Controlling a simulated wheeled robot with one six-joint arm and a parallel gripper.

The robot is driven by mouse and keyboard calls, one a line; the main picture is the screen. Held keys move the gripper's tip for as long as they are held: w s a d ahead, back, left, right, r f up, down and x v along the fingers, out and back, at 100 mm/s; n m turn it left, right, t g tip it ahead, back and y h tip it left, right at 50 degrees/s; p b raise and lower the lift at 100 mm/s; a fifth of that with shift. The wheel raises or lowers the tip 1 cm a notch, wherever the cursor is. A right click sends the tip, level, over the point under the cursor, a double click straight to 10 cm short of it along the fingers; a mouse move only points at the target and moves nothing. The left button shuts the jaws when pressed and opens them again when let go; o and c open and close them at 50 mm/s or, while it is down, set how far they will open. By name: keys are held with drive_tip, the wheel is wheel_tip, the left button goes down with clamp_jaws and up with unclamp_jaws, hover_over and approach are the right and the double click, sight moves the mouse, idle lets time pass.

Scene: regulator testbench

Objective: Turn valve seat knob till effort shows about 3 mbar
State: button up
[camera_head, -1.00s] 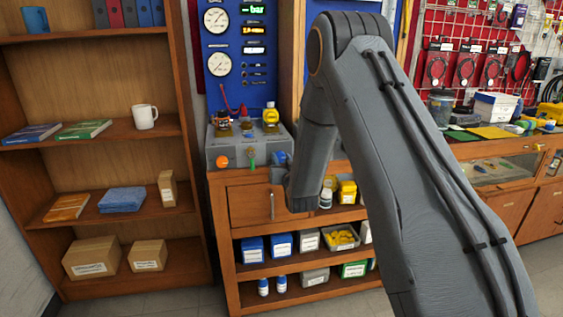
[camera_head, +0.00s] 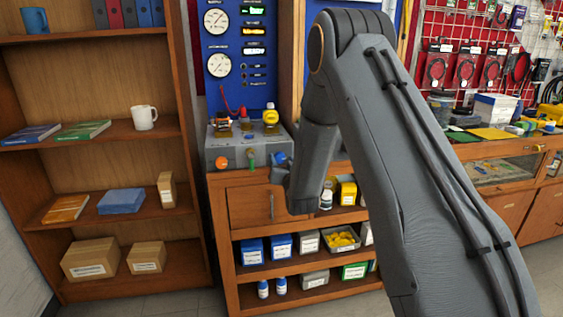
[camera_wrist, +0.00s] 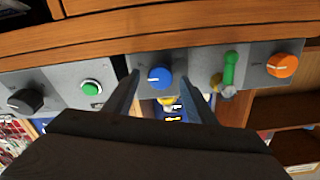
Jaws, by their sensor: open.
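The grey bench unit (camera_head: 228,152) carries a row of controls on its front. In the wrist view, which is upside down, a blue knob (camera_wrist: 160,77) with a white mark sits between the two fingers of my gripper (camera_wrist: 162,82). My gripper is open; finger contact with the knob cannot be told. An orange knob (camera_wrist: 284,66), a green lever (camera_wrist: 231,70), a green button (camera_wrist: 91,88) and a black knob (camera_wrist: 26,102) stand beside it. No knob label is readable. The lit displays (camera_head: 255,30) on the blue panel are too small to read. My arm hides the unit's right part.
Two round gauges (camera_head: 217,66) are on the blue panel (camera_head: 228,98). Below are a wooden cabinet (camera_head: 251,204) and shelves with boxes (camera_head: 252,250). A bookcase (camera_head: 100,165) stands at the left. My arm crosses the right side.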

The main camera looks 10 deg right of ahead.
drive_tip(key=s+b, duration=0.1)
drive_tip(key=s, duration=0.6)
drive_tip(key=shift+s, duration=0.2)
drive_tip(key=s+f+n+g, duration=0.1)
drive_tip(key=s+g, duration=0.8)
drive_tip(key=s, duration=1.1)
drive_tip(key=s+f+n+g+p, duration=0.1)
drive_tip(key=s+g, duration=0.8)
drive_tip(key=s, duration=1)
drive_tip(key=shift+s+a+f+n, duration=0.15)
drive_tip(key=shift+s+f+n, duration=0.3)
drive_tip(key=shift+f, duration=0.2)
